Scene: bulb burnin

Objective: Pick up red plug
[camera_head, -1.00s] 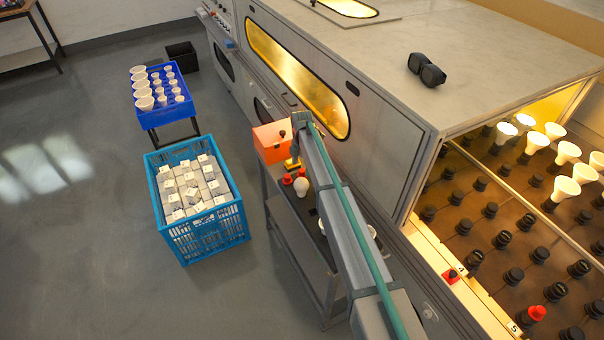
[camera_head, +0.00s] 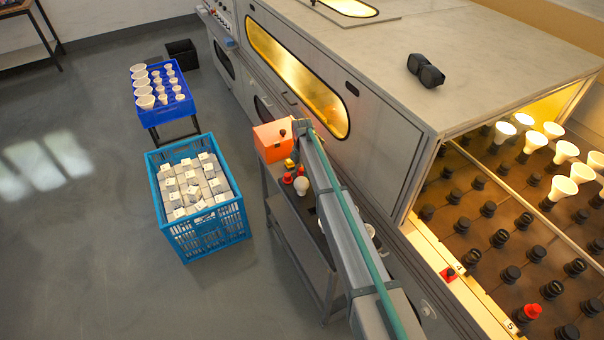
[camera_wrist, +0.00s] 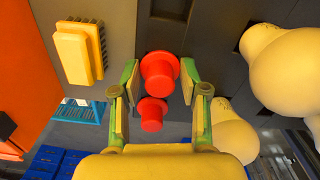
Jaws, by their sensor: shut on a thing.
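My gripper (camera_wrist: 160,82) shows in the wrist view, its green-edged fingers on either side of a round red plug (camera_wrist: 160,72). It is shut on this plug, with the wide flange between the fingertips. A second, smaller-looking red plug (camera_wrist: 152,112) shows lower between the fingers; I cannot tell how far away it is. In the head view, red plugs show at the small cart, one at the left (camera_head: 287,178) and one at the right (camera_head: 301,171). My arm hides most of the gripper there.
A white bulb (camera_head: 304,187) stands near the plugs; pale bulbs (camera_wrist: 290,75) crowd the right of the wrist view. A blue crate (camera_head: 208,235) stands left of the cart (camera_head: 292,247). The oven (camera_head: 398,150) borders the right.

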